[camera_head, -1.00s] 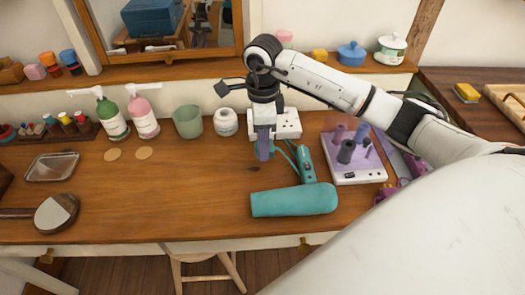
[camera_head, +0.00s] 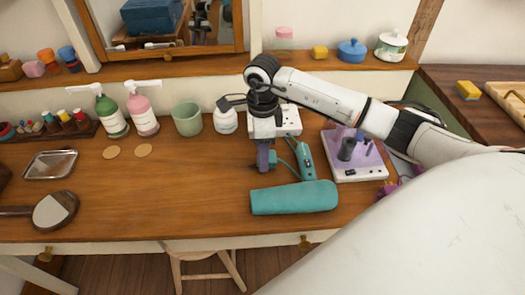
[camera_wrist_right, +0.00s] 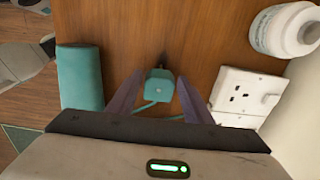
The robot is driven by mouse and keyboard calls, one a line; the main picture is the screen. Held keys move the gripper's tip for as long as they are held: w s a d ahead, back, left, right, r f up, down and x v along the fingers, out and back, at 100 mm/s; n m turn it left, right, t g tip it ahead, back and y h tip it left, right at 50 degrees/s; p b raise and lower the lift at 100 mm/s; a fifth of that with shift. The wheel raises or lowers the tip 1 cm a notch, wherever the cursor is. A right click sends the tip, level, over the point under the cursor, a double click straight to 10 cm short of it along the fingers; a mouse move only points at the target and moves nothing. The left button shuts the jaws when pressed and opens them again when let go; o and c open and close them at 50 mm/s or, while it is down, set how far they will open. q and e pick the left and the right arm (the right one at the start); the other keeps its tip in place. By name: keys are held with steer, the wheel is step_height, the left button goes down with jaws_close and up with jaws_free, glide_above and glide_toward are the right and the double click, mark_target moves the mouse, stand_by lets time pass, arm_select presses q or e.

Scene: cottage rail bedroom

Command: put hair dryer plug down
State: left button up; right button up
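The teal hair dryer plug (camera_wrist_right: 160,88) is on the wooden desk with its pins toward the desk's middle, between the two fingers of my right gripper (camera_wrist_right: 158,84). The fingers are spread, with a gap on both sides of the plug. In the head view my right gripper (camera_head: 266,167) points down at the desk behind the hair dryer, and the plug is mostly hidden there. The teal hair dryer (camera_head: 295,198) lies on its side, its handle toward the back. It also shows in the right wrist view (camera_wrist_right: 80,78). My left gripper is not in view.
A white wall socket (camera_wrist_right: 247,96) is beside the plug, with a white jar (camera_wrist_right: 285,30) near it. A white and purple roller box (camera_head: 355,168) stands to the right of the dryer.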

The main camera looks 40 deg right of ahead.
steer(key=shift+o, duration=0.8)
steer(key=shift+r, duration=0.1)
steer(key=shift+r, duration=0.25)
steer(key=shift+r+p, duration=0.55)
steer(key=shift+p, duration=0.2)
step_height(320, 180, up, 11)
steer(key=b, duration=0.1)
steer(key=shift+r+b, duration=0.2)
steer(key=shift+b, duration=0.15)
